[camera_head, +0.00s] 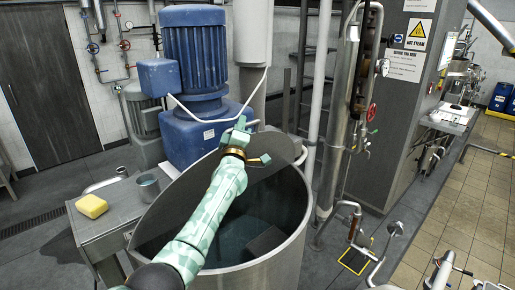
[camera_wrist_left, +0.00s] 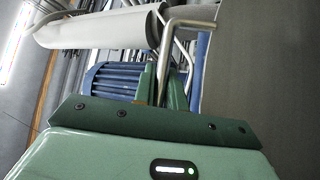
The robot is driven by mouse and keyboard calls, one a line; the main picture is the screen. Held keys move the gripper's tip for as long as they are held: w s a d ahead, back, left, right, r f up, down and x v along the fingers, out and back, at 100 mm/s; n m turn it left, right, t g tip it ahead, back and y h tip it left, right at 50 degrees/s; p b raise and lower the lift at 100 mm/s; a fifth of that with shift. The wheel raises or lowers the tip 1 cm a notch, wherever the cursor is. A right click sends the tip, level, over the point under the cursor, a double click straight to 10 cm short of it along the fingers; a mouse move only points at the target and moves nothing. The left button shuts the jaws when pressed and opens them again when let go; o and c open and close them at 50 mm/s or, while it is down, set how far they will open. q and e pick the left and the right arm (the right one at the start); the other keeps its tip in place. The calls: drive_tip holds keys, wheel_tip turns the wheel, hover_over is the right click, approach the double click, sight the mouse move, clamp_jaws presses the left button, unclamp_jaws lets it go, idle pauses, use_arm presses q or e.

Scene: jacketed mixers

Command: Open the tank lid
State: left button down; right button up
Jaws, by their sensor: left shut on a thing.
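The steel tank (camera_head: 277,266) stands at the middle front in the head view, and its dark inside shows. Its grey lid (camera_head: 188,198) is tilted up at the back of the opening, partly behind my left arm. My left gripper (camera_head: 238,137) is at the lid's upper edge, shut on the lid handle. In the left wrist view the handle is a bent metal rod (camera_wrist_left: 187,22) that runs down between the fingers (camera_wrist_left: 164,86). The grip itself is small in the head view. My right gripper is not in view.
A blue motor (camera_head: 195,60) stands right behind the tank. Pipes and valves (camera_head: 355,110) stand close on the right. Tiled floor (camera_head: 470,200) is open farther right.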

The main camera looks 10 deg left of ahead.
use_arm(q)
drive_tip(key=w+a+r+n+g, duration=0.1)
drive_tip(key=w+a+n, duration=0.1)
drive_tip(key=a, duration=0.3)
drive_tip(key=shift+w+r+g+y+p, duration=0.2)
drive_tip(key=shift+w+g+y+p, duration=0.15)
drive_tip(key=shift+w, duration=0.5)
drive_tip(key=shift+a, duration=0.1)
drive_tip(key=c, duration=1.5)
unclamp_jaws()
drive_tip(key=shift+f, duration=0.1)
drive_tip(key=shift+o, duration=0.2)
